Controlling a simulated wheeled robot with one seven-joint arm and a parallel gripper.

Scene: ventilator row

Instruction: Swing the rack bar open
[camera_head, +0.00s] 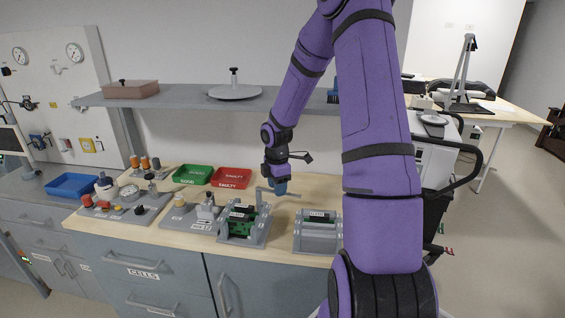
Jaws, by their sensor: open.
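A grey rack (243,234) with a green circuit board (242,219) stands on the wooden worktop. A thin grey bar (264,191) shows at its upper right, just below my gripper; its far attachment is too small to make out. A second grey rack (317,238) with a dark green board (319,216) stands to the right, partly hidden by my arm. My gripper (280,188) points down above the worktop, behind and to the right of the first rack. It is open, close to the bar; whether they touch cannot be told.
A green tray (193,175) and a red tray (231,178) lie behind the racks. Fixtures with small parts (125,203) fill the left worktop. A grey shelf (185,99) spans the wall above. My large purple arm blocks the view at right.

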